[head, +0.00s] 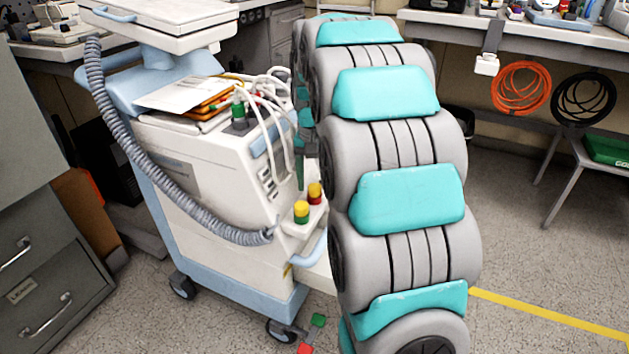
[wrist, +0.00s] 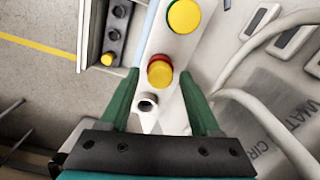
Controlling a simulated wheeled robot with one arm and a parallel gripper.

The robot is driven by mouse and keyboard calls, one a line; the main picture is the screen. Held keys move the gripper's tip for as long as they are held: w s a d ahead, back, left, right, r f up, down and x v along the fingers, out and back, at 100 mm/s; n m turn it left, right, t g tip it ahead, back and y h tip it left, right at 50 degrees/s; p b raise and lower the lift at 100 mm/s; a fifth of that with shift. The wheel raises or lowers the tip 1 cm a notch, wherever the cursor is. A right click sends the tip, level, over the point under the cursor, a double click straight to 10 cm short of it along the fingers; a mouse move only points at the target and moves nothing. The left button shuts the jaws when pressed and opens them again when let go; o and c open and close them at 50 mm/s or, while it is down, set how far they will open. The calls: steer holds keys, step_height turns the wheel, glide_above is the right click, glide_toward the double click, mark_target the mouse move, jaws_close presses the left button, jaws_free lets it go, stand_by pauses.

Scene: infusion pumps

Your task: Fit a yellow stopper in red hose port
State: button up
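My gripper (wrist: 160,76) is open, its two green fingers apart in the wrist view. A yellow stopper (wrist: 160,76) with red under it shows between the fingertips, with gaps on both sides. It looks seated on the red port, but the exact fit is hard to tell. In the head view this yellow-over-red piece (head: 314,190) stands on a small white ledge of the cart. A second yellow stopper (wrist: 184,16) sits on a green base, seen beside it in the head view (head: 301,209). My arm hides part of the cart's right side.
The white cart (head: 200,185) carries a grey corrugated hose (head: 140,155) and several white cables. An open hole (wrist: 147,103) shows on the ledge below the red port. A side panel (wrist: 118,30) has dark sockets and a yellow piece. Floor at right is open.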

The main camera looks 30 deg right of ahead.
steer(key=shift+o, duration=0.4)
step_height(320, 180, up, 7)
steer(key=shift+f, duration=0.1)
steer(key=shift+a+r, duration=0.1)
steer(key=shift+r, duration=0.3)
steer(key=s+a+f+n, duration=0.2)
steer(key=s+a, duration=0.3)
steer(key=s, duration=0.6)
steer(key=s+a+f+n+g, duration=0.1)
steer(key=s+a+f+n, duration=0.2)
steer(key=s, duration=0.8)
steer(key=s+a+f+n, duration=0.2)
steer(key=s+a+f, duration=0.3)
steer(key=s, duration=0.6)
steer(key=shift+a+g+p, duration=0.3)
steer(key=shift+a+g, duration=0.1)
steer(key=shift+a, duration=0.55)
steer(key=shift+s+d+f, duration=0.1)
